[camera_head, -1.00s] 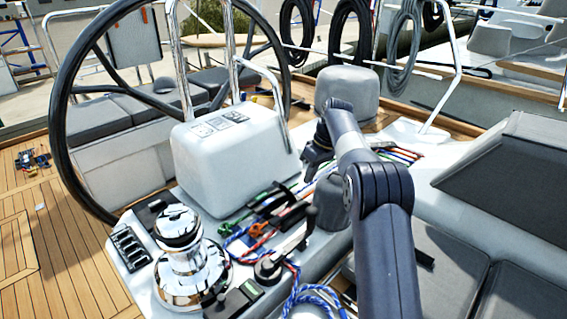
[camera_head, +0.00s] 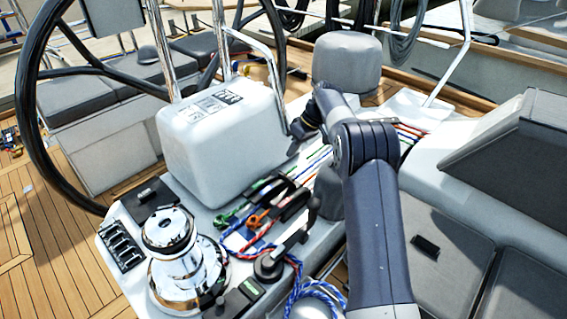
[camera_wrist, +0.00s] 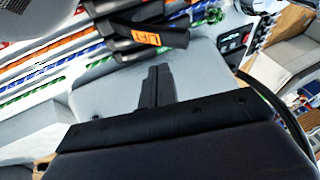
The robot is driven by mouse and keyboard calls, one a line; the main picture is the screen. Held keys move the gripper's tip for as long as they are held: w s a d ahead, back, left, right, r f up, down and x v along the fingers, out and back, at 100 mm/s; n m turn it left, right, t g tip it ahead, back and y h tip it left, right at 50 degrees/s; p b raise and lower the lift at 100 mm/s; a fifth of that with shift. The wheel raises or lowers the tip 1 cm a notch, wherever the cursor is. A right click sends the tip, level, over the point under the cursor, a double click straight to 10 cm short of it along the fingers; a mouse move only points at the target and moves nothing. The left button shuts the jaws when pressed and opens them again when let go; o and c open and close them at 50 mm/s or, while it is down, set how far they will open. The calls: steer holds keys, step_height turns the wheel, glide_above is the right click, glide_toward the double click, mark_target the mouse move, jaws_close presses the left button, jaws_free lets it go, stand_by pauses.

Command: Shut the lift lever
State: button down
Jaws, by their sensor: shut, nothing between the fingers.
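The lift lever (camera_wrist: 150,36) is a black handle with an orange label, at the top of the wrist view. It lies across coloured ropes. My gripper (camera_wrist: 158,72) is shut and empty, its fingers pointing toward the lever with a visible gap in the picture. In the head view, my gripper (camera_head: 304,128) is small and dark, right of the white pedestal, partly hidden by my arm. Black clutch levers (camera_head: 284,196) sit lower, in front of the pedestal; I cannot tell there which is the lift lever.
A chrome winch (camera_head: 178,255) stands at the lower left. The white pedestal (camera_head: 222,140) and the large black wheel (camera_head: 28,110) are close on the left. A grey covered winch (camera_head: 347,62) stands behind my gripper. Loose blue rope (camera_head: 312,290) lies in front.

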steer(key=a+f, duration=0.1)
steer(key=s+a+f, duration=0.1)
steer(key=f, duration=0.1)
steer(key=shift+p, duration=0.3)
steer(key=shift+s+a+f, duration=0.55)
steer(key=shift+s+f, duration=0.05)
steer(key=shift+f, duration=0.1)
steer(key=shift+s+a+f+t+b, duration=0.3)
steer(key=shift+s+a+f+b, duration=0.15)
steer(key=shift+b, duration=0.55)
steer(key=s+a+f+n+t+h+b, duration=0.1)
steer(key=s+a+f+t+h+b, duration=0.2)
steer(key=s+a+f+b, duration=0.3)
steer(key=shift+f+h+b, duration=0.5)
steer(key=shift+f+b, duration=1.15)
steer(key=shift+b, duration=1.45)
steer(key=shift+s+f, duration=0.1)
steer(key=shift+s, duration=0.05)
